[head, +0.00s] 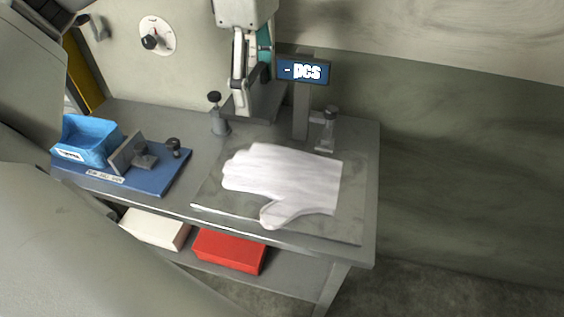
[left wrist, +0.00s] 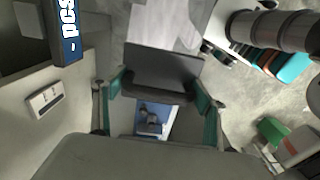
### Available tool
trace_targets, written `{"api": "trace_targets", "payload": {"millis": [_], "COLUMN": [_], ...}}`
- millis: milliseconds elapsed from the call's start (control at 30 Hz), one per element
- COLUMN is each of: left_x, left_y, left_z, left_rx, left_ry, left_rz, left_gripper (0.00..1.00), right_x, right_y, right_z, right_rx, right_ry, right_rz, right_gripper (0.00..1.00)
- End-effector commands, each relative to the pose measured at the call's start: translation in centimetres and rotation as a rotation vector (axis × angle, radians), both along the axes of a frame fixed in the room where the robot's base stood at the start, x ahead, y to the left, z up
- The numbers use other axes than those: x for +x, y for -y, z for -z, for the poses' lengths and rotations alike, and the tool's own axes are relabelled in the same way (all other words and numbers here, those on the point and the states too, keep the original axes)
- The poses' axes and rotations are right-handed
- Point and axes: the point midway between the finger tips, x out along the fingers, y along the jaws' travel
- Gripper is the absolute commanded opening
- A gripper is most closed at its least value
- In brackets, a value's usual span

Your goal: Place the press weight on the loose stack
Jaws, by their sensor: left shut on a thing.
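The press weight appears to be a dark grey slab (head: 262,103). It hangs below my left gripper (head: 252,82), at the back of the bench, behind the white glove stack. In the left wrist view the slab (left wrist: 163,68) sits between the teal-edged fingers of my left gripper (left wrist: 160,92), which is shut on it. The loose stack (head: 285,178) shows as a white glove shape lying flat on a grey plate (head: 215,195); its layers cannot be told apart. Its pale surface (left wrist: 165,25) shows beyond the slab in the left wrist view. My right gripper is not in view.
A display reading "- pcs" (head: 303,70) stands on a post behind the stack. Black-knobbed posts (head: 219,118) (head: 327,130) flank the back. A blue board (head: 150,182) with a blue bin (head: 86,140) lies left. A red box (head: 230,250) sits on the lower shelf.

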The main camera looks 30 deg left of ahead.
Motion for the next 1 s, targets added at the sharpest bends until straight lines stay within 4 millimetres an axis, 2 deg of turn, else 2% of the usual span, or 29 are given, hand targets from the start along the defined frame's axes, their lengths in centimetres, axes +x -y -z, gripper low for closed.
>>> {"api": "trace_targets", "payload": {"millis": [67,300,600,800,1000], "left_x": [-0.1,-0.2,-0.2,-0.1,-0.1], "left_y": [0.0,0.0,0.0,0.0,0.0], "left_z": [0.9,6.2,12.8,15.4,16.5], "left_rx": [-0.001,-0.001,0.0,-0.001,0.0], "left_ry": [-0.003,-0.007,-0.006,-0.003,-0.002], "left_rz": [-0.009,-0.007,-0.007,-0.007,-0.006], "left_gripper": [0.3,0.3,0.3,0.3,0.3], "right_x": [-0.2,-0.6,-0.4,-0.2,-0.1], "right_y": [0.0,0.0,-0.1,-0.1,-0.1], "right_z": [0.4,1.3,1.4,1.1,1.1], "right_rx": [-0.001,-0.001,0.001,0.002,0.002], "right_ry": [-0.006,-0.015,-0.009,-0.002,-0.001], "right_rz": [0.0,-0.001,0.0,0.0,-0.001], "right_gripper": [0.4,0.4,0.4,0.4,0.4]}}
